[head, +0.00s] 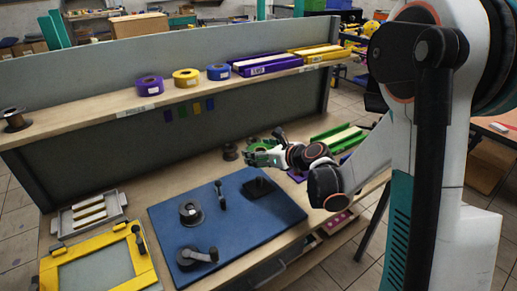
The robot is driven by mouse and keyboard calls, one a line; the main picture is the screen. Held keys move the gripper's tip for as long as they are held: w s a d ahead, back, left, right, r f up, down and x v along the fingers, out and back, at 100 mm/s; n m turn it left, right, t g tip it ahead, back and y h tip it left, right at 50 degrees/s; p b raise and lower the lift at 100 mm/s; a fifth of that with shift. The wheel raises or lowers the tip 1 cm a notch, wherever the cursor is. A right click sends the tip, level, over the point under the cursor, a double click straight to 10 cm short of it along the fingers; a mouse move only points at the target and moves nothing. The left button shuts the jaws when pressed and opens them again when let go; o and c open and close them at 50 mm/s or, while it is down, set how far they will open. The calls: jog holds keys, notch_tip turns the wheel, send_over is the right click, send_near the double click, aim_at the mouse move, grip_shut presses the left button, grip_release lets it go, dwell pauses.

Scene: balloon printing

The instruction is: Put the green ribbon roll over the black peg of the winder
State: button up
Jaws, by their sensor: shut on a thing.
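The green ribbon roll (256,145) is small in the head view, at the far side of the workbench beyond the blue board. My gripper (266,153) is shut on it, and the fingers hide part of the roll. The winder is on the blue board (255,220), with a black round hub and peg (190,211) near the board's left side. A black crank (197,256) is at its front left. The roll is apart from the peg, up and to its right in the picture.
Purple (149,85), yellow (186,77) and blue (218,72) rolls stand on the shelf (90,116). A yellow frame (142,272) and a grey tray (66,222) lie left of the board. A green-sided tray (345,137) is right of my gripper.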

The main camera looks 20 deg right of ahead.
aim_at(258, 176)
jog(key=shift+w+f+n+y, duration=0.4)
jog(key=shift+w+f, duration=0.05)
jog(key=shift+w, duration=0.35)
jog(key=shift+f, duration=0.15)
jog(key=shift+f+b, duration=2.65)
jog(key=shift+f, duration=1.75)
jog(key=shift+f+b, duration=1.7)
jog(key=shift+f, duration=0.05)
jog(key=o, duration=1.2)
